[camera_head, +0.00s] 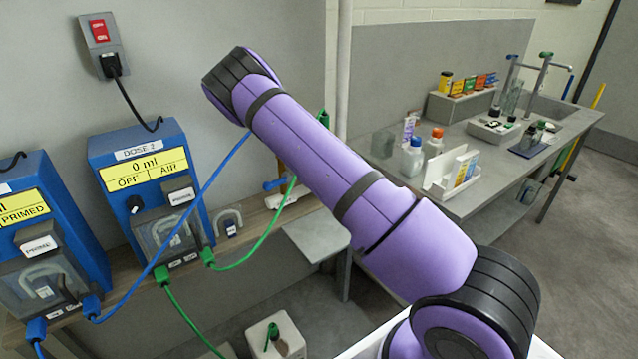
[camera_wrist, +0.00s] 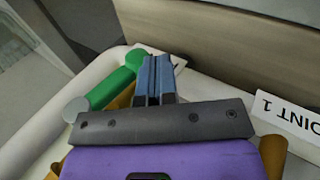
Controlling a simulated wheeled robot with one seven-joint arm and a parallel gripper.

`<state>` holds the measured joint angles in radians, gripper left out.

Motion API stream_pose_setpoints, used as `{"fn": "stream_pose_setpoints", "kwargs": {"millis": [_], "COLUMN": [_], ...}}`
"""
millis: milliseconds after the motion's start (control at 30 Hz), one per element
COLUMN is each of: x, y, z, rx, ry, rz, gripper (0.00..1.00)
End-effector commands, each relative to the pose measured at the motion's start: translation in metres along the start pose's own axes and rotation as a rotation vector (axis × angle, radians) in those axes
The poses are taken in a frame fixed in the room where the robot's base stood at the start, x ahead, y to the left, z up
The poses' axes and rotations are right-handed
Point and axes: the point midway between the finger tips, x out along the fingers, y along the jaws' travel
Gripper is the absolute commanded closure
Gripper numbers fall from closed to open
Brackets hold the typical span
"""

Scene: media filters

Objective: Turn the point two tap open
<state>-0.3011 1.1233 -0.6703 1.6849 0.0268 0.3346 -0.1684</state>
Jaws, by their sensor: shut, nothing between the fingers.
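In the wrist view, my gripper (camera_wrist: 155,82) is shut and empty, its blue-grey fingertips close together. A green tap lever (camera_wrist: 108,90) lies just left of the fingers; I cannot tell whether they touch. Brassy tap parts (camera_wrist: 122,98) show behind the gripper, partly hidden, beside white pipe (camera_wrist: 40,128). An upside-down label (camera_wrist: 290,118) at right reads "OINT 1", cut off by the picture edge; no label for point two is readable. In the head view, my arm hides my gripper. A blue tap handle (camera_head: 275,184) and a green part (camera_head: 323,118) show beside my arm.
A blue dosing unit marked DOSE 2 (camera_head: 145,170) reads 0 ml, OFF, AIR. Another blue unit (camera_head: 45,235) stands left of it. Blue tubing (camera_head: 200,195) and green tubing (camera_head: 262,240) cross near my arm. A bench (camera_head: 505,160) with bottles stands at right.

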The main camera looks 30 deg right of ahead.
Motion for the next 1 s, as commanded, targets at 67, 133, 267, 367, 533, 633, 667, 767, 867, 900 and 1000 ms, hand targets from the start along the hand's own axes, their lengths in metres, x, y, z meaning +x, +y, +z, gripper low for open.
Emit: {"fn": "stream_pose_setpoints", "kwargs": {"millis": [67, 133, 267, 367, 533, 633, 667, 767, 867, 900, 1000], "x": [0.003, 0.005, 0.009, 0.011, 0.012, 0.012, 0.012, 0.012, 0.012, 0.012, 0.011], "y": [-0.001, 0.0, 0.002, 0.003, 0.003, 0.003, 0.003, 0.003, 0.003, 0.003, 0.003], "z": [0.0, 0.0, 0.001, 0.001, 0.001, 0.001, 0.001, 0.001, 0.001, 0.001, 0.001], "rx": [-0.001, 0.0, 0.0, 0.0, -0.001, -0.001, -0.001, -0.001, -0.001, -0.001, -0.001], "ry": [0.0, 0.0, 0.0, 0.0, 0.001, 0.001, 0.001, 0.001, 0.001, 0.001, 0.001], "rz": [-0.002, -0.002, -0.002, -0.002, -0.002, -0.002, -0.002, -0.002, -0.002, -0.002, -0.003], "gripper": [1.0, 1.0, 1.0, 1.0, 1.0, 1.0, 1.0, 1.0, 1.0, 1.0, 1.0]}}
